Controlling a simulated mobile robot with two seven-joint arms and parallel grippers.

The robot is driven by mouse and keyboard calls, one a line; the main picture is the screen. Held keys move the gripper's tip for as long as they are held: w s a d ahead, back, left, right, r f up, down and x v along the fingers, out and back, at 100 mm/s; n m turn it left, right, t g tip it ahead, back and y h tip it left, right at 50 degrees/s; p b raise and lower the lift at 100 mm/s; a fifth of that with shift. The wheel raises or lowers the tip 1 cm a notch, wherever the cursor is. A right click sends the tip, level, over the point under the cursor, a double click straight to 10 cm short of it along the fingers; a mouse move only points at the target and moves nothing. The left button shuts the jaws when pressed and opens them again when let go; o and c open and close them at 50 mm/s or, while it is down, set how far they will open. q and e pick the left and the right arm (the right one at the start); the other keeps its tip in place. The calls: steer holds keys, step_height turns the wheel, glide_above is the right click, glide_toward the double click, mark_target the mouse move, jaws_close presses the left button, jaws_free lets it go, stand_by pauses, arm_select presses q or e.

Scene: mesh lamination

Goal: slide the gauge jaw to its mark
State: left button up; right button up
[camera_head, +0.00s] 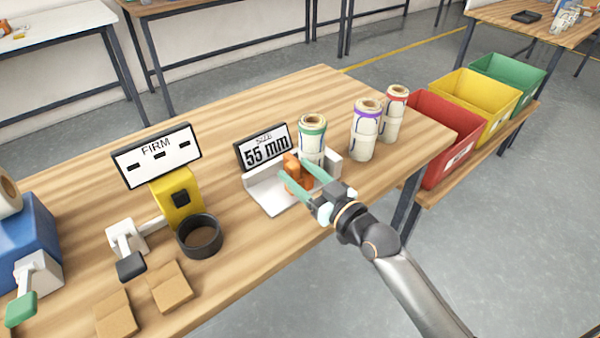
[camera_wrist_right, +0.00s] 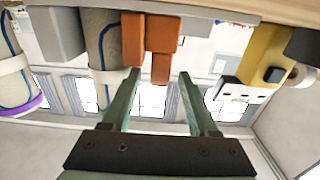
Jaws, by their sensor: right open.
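My right gripper (camera_head: 298,175) is open at the jaw. In the right wrist view the jaw's projecting tab lies between the fingertips (camera_wrist_right: 158,76), with gaps showing. A mark cannot be made out. My left gripper is not in view.
Rolls with purple (camera_head: 365,130) and red (camera_head: 394,115) bands stand to the right. Left are a yellow device (camera_head: 178,198) with a "FIRM" sign (camera_head: 157,155), a black ring (camera_head: 199,237) and brown pads (camera_head: 170,287). Red (camera_head: 441,140), yellow and green bins stand beyond the table.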

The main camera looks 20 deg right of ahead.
steer(key=shift+c, duration=0.2)
jaws_close()
stand_by(1.1)
